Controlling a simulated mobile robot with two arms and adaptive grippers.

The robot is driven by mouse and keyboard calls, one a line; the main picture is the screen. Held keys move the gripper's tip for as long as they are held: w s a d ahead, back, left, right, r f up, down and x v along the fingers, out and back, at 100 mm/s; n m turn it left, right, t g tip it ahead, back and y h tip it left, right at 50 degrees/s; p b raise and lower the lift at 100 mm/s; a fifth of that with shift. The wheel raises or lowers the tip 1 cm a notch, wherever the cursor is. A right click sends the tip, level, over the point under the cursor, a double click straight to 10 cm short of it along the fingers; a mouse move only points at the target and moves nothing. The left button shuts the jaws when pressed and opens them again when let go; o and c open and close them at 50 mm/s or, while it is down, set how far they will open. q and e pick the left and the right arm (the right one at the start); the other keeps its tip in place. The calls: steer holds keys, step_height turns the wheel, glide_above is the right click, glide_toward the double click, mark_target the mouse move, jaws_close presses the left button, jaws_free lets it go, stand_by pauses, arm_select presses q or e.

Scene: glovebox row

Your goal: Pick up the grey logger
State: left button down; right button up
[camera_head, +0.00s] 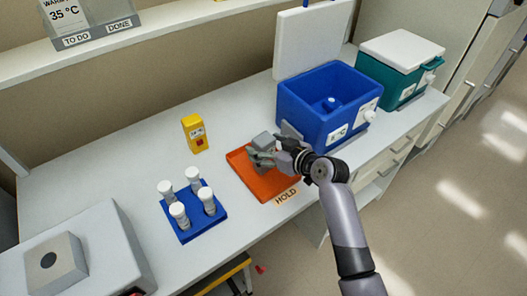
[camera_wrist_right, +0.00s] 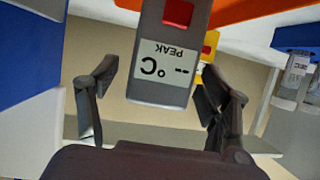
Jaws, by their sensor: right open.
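The grey logger (camera_head: 263,140) stands on the orange tray (camera_head: 243,172) marked HOLD. In the right wrist view the logger (camera_wrist_right: 178,50) appears upside down, with a red button and a display reading "-- °C PEAK". My right gripper (camera_head: 262,157) is at the logger, coming in from the right. In the wrist view its two fingers are spread wide, one on each side of the logger, with a visible gap on both sides. The fingers partly hide the logger's lower part in the head view. My left gripper is not in view.
An open blue cooler (camera_head: 308,108) stands close behind my right gripper, a closed teal cooler (camera_head: 396,83) beyond it. A yellow device (camera_head: 195,133) stands left of the tray. A blue rack (camera_head: 186,233) holds several white-capped bottles. A grey machine (camera_head: 110,250) fills the lower left.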

steer(key=shift+d, duration=0.1)
steer(key=c, duration=1.3)
